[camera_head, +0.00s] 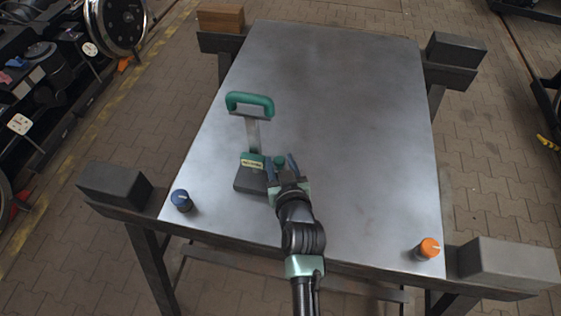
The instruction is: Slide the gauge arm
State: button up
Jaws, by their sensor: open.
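A small green knob (279,161) shows at the base's right side. My gripper (281,163) is open, its two blue fingers spread on either side of the green knob in this view. Whether the fingers touch the knob or the base, I cannot tell. My gripper hides the base's right edge.
The metal plate (350,130) is clear in the middle and right. A blue-capped knob (181,200) stands at its near left corner and an orange one (428,248) at its near right. Dark blocks (115,186) and a grey block (507,262) sit on the supporting frame.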

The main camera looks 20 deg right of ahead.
grip_shut()
dwell(1.3)
